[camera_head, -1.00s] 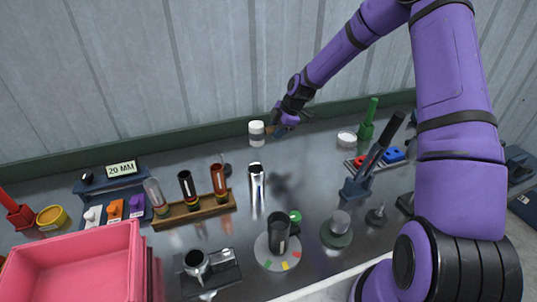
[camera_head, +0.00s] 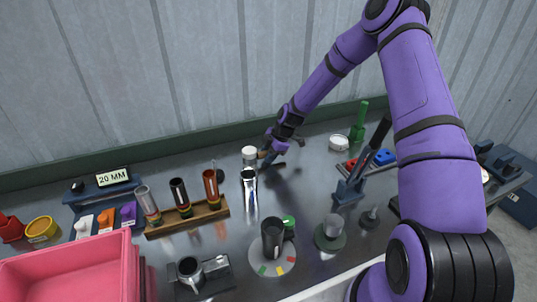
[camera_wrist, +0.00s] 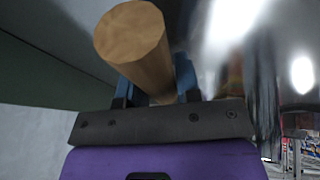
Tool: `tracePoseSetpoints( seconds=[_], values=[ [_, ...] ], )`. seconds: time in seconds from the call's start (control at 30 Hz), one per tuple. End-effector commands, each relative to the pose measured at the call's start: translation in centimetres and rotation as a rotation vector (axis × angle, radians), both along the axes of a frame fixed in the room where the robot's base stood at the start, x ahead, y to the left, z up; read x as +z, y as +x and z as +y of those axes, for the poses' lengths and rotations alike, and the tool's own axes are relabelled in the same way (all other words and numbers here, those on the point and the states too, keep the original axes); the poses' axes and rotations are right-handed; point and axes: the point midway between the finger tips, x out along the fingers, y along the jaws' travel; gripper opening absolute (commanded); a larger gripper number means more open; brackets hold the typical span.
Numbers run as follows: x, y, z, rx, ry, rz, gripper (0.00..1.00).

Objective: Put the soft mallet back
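The soft mallet has a white head (camera_head: 249,157) and a wooden handle (camera_wrist: 135,40). In the head view its head is behind the chrome cylinder (camera_head: 249,190), low over the bench. My gripper (camera_head: 270,152) is just right of the head, at the handle. In the wrist view the blue fingers (camera_wrist: 155,85) sit on both sides of the handle, shut on it. The handle's end points toward the wrist camera. I cannot tell whether the head touches the bench. No empty mallet holder can be made out clearly.
A wooden rack (camera_head: 187,218) with several tubes stands left of the chrome cylinder. A pink bin (camera_head: 70,265) is front left. A black cylinder stands on a round plate (camera_head: 272,258) in front. A blue holder (camera_head: 348,192) stands to the right. The bench behind the rack is mostly clear.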

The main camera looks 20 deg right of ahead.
Motion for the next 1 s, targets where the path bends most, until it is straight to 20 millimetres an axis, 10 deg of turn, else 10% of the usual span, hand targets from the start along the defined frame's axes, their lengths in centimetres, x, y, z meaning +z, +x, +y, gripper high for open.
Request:
tracePoseSetpoints(
  seconds=[0.47, 1.0],
  values=[
    [0.5, -0.1, -0.2, 0.0, 0.0, 0.0, 0.55],
    [9.1, -1.8, -3.8, -0.002, -0.001, -0.002, 0.55]
  ],
)
